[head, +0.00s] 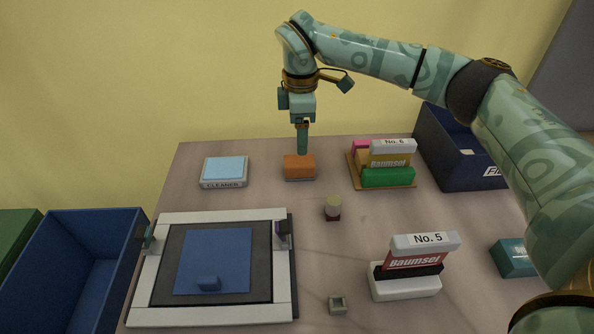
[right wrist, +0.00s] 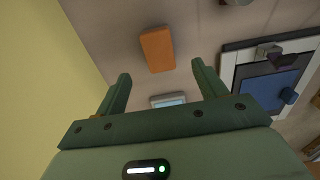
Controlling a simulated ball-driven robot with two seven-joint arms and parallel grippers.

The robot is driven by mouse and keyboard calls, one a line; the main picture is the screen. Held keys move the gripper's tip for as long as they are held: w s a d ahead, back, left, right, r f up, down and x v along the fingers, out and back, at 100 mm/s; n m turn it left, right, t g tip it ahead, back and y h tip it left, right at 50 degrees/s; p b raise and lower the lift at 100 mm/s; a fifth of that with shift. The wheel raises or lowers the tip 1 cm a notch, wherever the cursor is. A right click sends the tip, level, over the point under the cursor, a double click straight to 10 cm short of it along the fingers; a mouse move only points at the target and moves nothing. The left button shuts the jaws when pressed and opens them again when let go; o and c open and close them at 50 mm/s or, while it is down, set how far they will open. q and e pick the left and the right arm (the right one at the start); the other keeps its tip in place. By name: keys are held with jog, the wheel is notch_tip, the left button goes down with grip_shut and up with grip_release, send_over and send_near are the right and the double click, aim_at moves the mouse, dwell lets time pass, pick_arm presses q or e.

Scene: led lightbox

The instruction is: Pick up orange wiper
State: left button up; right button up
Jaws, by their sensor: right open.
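The orange wiper (head: 299,168), a small block, lies on the table near its back edge. My right gripper (head: 302,150) points down just above or behind it in the head view; the exact gap is hard to tell. In the right wrist view the gripper (right wrist: 160,70) is open and empty, its two green fingers spread apart. The orange wiper (right wrist: 157,48) lies beyond the fingertips, roughly centred between them and apart from both. My left gripper is out of view.
A cleaner pad (head: 223,170) lies left of the wiper. The lightbox frame (head: 212,316) is front left. Blue bins (head: 92,222) flank the table.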

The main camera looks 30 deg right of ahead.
aim_at(299, 160)
notch_tip(299, 160, down, 4)
jog(key=shift+f+b, duration=0.2)
jog(key=shift+b, duration=0.35)
jog(key=f+b, duration=0.3)
jog(key=f, duration=0.2)
jog(key=shift+w+f, duration=0.15)
jog(key=shift+w, duration=0.05)
jog(key=shift+f, duration=0.1)
jog(key=shift+r, duration=0.2)
jog(key=c, duration=1.1)
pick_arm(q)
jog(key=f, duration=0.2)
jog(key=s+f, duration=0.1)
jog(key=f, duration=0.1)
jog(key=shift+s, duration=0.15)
pick_arm(e)
jog(key=shift+r, duration=0.1)
